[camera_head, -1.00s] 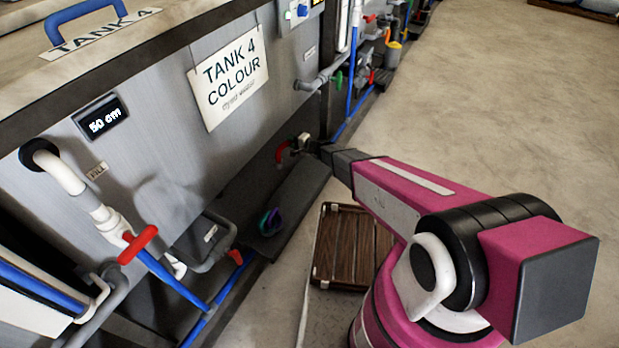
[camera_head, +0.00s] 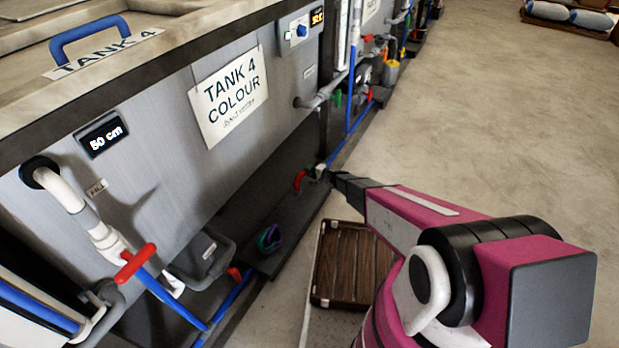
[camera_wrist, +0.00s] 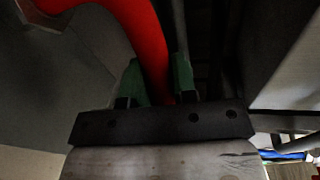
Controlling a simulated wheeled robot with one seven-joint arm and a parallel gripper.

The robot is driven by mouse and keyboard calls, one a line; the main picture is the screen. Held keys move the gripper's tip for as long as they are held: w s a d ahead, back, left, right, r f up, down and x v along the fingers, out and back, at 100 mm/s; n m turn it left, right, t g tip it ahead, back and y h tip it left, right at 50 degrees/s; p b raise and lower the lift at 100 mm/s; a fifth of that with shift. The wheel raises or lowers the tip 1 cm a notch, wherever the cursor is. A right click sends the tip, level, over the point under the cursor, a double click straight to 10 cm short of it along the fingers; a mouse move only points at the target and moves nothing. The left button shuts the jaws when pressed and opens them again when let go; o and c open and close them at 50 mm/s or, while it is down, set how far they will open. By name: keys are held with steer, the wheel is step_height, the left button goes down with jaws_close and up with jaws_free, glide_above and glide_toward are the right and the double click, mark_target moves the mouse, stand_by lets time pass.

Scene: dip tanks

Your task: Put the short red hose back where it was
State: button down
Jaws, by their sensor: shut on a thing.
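The short red hose (camera_head: 299,181) shows as a small curved red piece low at the foot of Tank 4, at the far end of my arm. In the wrist view the red hose (camera_wrist: 148,38) curves from the top left down between my green fingertips. My gripper (camera_wrist: 158,85) is shut on the hose. In the head view my gripper (camera_head: 322,173) is small, beside the red hose and close to the dark ledge under the tank. What the hose's far end touches is out of the wrist view.
Tank 4 (camera_head: 165,110) stands along the left. A dark ledge (camera_head: 290,225) runs at its foot, with a coiled purple and green loop (camera_head: 269,238) on it. A red-handled valve (camera_head: 136,262) and blue pipe are at lower left.

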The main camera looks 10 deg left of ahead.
steer(key=shift+w+d+f, duration=0.15)
steer(key=shift+d+f, duration=0.05)
steer(key=shift+f, duration=1.9)
steer(key=c, duration=0.9)
jaws_free()
steer(key=shift+f, duration=0.15)
